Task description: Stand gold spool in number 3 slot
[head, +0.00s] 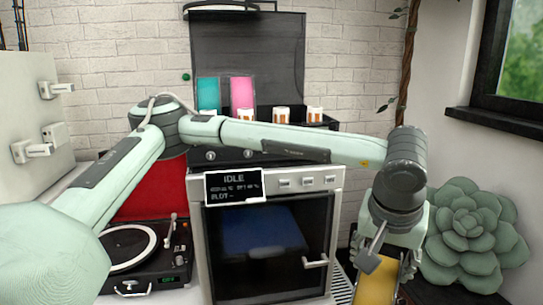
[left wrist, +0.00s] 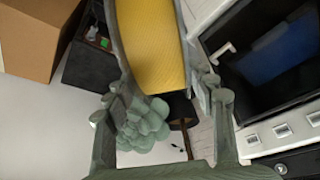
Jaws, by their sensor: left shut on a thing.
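My left gripper (head: 388,258) is at the lower right of the head view, in front of and to the right of the machine. It is shut on the gold spool (head: 376,283), whose lower part is cut off by the picture's bottom edge. In the left wrist view the gold spool (left wrist: 152,45) shows as a ribbed yellow curved side between the two fingers. I cannot make out a number 3 slot in either view. My right gripper is not in view.
The machine with a dark glass door (head: 265,245) and an IDLE screen (head: 233,186) stands in the middle. Several white-and-orange items (head: 281,115) stand on top, near teal (head: 208,95) and pink panels. A turntable (head: 130,245) is at left, a green succulent (head: 465,230) at right.

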